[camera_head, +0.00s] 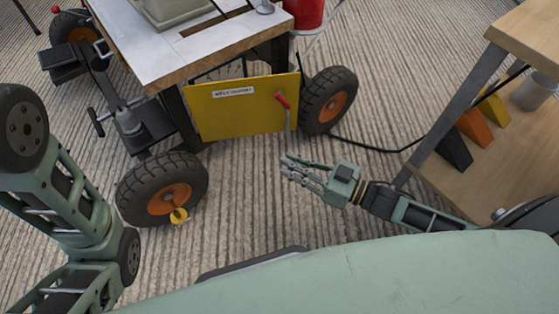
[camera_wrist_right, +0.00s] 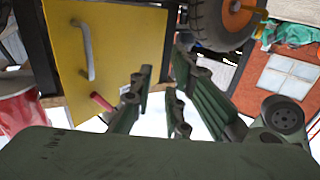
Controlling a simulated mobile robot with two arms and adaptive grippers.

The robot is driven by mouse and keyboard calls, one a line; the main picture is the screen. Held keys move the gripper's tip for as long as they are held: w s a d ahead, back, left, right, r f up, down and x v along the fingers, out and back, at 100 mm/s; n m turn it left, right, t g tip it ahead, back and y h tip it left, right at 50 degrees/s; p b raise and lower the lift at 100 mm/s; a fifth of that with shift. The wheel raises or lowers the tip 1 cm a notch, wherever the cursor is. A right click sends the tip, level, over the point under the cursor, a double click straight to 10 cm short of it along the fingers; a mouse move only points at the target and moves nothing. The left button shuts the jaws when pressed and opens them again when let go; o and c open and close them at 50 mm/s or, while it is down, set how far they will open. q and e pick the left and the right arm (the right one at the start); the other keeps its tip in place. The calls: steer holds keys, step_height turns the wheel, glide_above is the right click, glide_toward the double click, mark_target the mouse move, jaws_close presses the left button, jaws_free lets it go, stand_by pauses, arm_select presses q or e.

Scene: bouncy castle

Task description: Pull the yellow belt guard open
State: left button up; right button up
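The yellow belt guard (camera_head: 240,110) is a flat panel under the cart's worktop, between its two near wheels, and it looks shut. In the right wrist view the guard (camera_wrist_right: 125,45) fills the upper left, with a grey handle bar (camera_wrist_right: 85,48) and the red grip (camera_wrist_right: 101,101). My right gripper (camera_head: 291,171) is open and empty, below and apart from the handle. Its spread fingers show in the wrist view (camera_wrist_right: 160,100). My left gripper is out of view.
The cart (camera_head: 180,62) has black tyres with orange hubs, one right of the guard (camera_head: 328,100) and one at its lower left (camera_head: 165,190). A wooden shelf unit (camera_head: 500,150) stands at the right. A black cable (camera_head: 375,147) crosses the ribbed floor. A red bucket (camera_head: 305,14) stands behind.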

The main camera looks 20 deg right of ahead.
steer(key=shift+b+x, duration=0.75)
steer(key=shift+x, duration=1.2)
steer(key=shift+c, duration=0.5)
jaws_close()
steer(key=shift+c, duration=1.1)
jaws_free()
steer(key=o, duration=0.3)
steer(key=shift+v, duration=6.05)
